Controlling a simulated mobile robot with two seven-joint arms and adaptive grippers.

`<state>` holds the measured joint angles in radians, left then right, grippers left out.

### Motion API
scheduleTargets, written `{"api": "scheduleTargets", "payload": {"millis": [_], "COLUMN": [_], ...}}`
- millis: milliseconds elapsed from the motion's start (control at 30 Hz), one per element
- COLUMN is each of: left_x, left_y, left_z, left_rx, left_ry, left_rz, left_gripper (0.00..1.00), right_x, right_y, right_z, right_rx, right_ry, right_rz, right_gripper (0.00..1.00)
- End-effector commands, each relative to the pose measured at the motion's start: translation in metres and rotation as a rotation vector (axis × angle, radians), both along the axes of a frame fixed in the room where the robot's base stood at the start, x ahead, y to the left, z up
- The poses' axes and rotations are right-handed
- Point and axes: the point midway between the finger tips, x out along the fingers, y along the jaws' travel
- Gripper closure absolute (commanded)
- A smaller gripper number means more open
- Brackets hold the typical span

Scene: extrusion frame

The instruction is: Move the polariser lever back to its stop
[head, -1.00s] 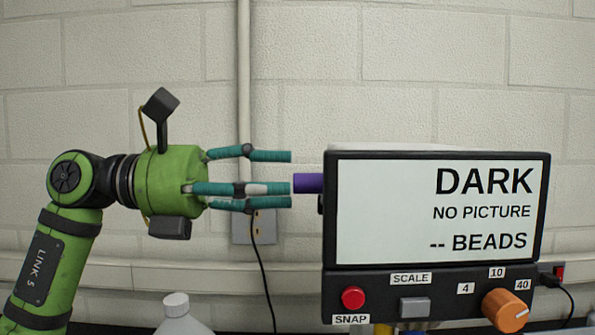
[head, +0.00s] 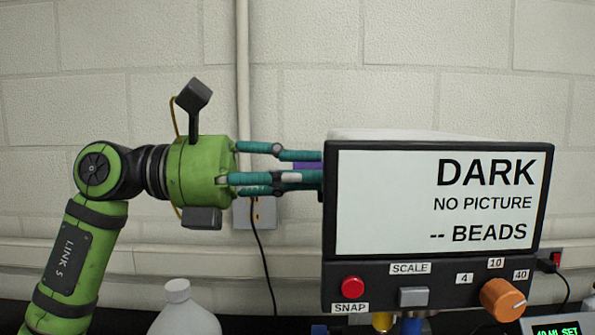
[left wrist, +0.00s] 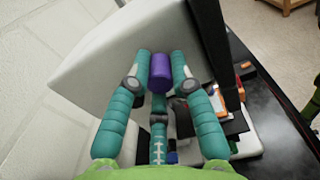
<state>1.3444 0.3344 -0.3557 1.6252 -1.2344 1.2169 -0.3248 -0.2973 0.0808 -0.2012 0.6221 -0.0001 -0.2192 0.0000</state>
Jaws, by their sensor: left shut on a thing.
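The polariser lever is a purple cylinder (head: 307,166) that sticks out from the left side of the instrument box (head: 340,256). In the head view it is mostly hidden behind teal fingers. In the left wrist view the purple lever (left wrist: 160,74) sits between the fingertips. My left gripper (head: 316,171) has teal jointed fingers on a green body, and it is shut on the lever from the left. The fingertips reach the box's left edge, which partly hides them. The box's screen reads DARK, NO PICTURE, -- BEADS. My right gripper is not in view.
Below the screen are a red SNAP button (head: 352,287), a grey SCALE button (head: 413,296) and an orange knob (head: 503,299). A white bottle (head: 184,310) stands below my left arm. A black cable (head: 265,262) hangs from a wall socket.

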Motion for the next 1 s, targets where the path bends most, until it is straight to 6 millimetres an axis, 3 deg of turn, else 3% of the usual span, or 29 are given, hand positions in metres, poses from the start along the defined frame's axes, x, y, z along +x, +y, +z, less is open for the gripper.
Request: {"api": "scheduleTargets", "payload": {"millis": [600,1000], "left_x": [-0.01,-0.012], "left_y": [0.0,0.0], "left_z": [-0.029,-0.04], "left_rx": [0.001,0.0], "left_ry": [-0.362,-0.547], "left_rz": [0.0,0.0], "left_gripper": [1.0,1.0], "right_x": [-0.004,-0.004], "right_y": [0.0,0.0], "right_z": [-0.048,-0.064], "right_rx": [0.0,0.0], "right_ry": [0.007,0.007], "right_rz": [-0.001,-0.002], "right_gripper": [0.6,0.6]}}
